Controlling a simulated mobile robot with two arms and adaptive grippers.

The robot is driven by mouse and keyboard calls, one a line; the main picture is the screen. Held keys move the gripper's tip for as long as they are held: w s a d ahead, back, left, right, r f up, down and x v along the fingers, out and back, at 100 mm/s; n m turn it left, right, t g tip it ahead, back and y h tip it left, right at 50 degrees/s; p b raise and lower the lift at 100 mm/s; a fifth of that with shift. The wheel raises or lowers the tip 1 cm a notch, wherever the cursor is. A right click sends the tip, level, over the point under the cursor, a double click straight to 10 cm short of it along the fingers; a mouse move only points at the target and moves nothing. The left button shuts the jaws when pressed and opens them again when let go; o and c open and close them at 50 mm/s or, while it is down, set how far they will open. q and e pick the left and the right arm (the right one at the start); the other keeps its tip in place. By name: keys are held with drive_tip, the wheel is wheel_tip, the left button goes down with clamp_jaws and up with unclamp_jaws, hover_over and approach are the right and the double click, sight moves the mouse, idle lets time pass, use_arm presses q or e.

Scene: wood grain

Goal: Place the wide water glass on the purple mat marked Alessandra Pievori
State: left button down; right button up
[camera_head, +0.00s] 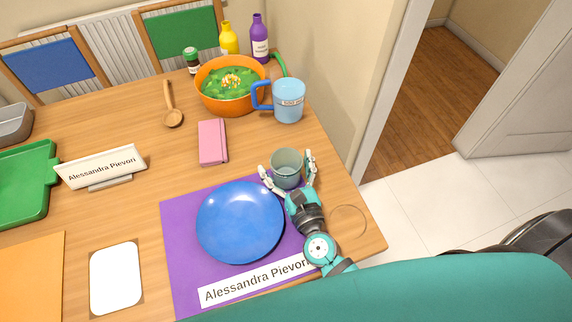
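The wide water glass (287,162) is a grey-green, see-through tumbler near the table's right side. It is upright at the far right corner of the purple mat (181,232); I cannot tell whether it touches the mat or is held just above. The mat bears a white label reading Alessandra Pievori (256,281) and a blue plate (240,222). My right gripper (288,172) has its fingers on both sides of the glass, seemingly around it; contact is hard to see. My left gripper is not in view.
A name stand (101,168), white card (116,277) and green tray (33,190) are to the left. The table's right edge is close to my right arm.

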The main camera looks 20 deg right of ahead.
drive_tip(key=shift+r, duration=0.2)
drive_tip(key=s+b, duration=0.1)
drive_tip(key=s, duration=0.5)
drive_tip(key=s+b, duration=0.2)
drive_tip(key=s, duration=0.3)
drive_tip(key=shift+s+d+f, duration=0.1)
drive_tip(key=shift+s+d, duration=0.1)
drive_tip(key=shift+s, duration=0.35)
